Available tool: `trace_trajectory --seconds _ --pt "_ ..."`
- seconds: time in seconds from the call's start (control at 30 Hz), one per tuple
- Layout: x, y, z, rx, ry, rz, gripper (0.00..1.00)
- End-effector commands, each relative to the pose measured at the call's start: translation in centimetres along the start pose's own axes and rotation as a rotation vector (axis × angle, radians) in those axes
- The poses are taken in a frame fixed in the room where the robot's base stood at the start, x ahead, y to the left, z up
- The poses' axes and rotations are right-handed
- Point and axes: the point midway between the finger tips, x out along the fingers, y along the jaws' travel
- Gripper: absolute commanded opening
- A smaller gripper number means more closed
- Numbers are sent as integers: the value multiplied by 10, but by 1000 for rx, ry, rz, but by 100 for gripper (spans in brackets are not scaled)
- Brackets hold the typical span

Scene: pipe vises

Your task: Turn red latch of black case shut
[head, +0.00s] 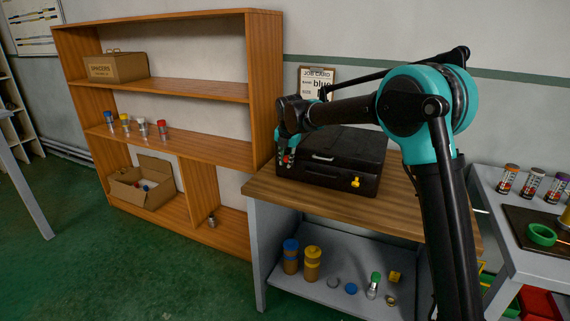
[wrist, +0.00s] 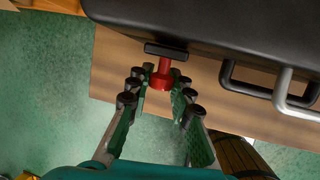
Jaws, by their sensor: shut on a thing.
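The black case (head: 345,150) lies closed on the wooden bench top, and its edge fills the top of the wrist view (wrist: 240,25). The red latch (wrist: 161,74) sticks out from the case's front side, with a black bar (wrist: 166,50) across its far end. My gripper (wrist: 158,84) has its fingers on either side of the red latch and is shut on it. In the head view my gripper (head: 287,152) is at the case's left front corner and mostly hides the red latch. A yellow latch (head: 355,182) sits on the right of the case front.
The wooden bench (head: 400,215) carries the case; its lower shelf (head: 325,295) holds jars and caps. A wooden shelf unit (head: 190,150) stands left of the bench. A case handle (wrist: 262,90) juts out right of the fingers. A grey table with cans (head: 510,180) stands at right.

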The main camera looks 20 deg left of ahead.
Motion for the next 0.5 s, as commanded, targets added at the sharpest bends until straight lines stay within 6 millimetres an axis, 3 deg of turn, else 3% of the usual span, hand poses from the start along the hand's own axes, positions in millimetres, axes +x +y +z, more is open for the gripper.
trace_trajectory --seconds 0.5 --pt "-1 1 5 13 62 -3 0"
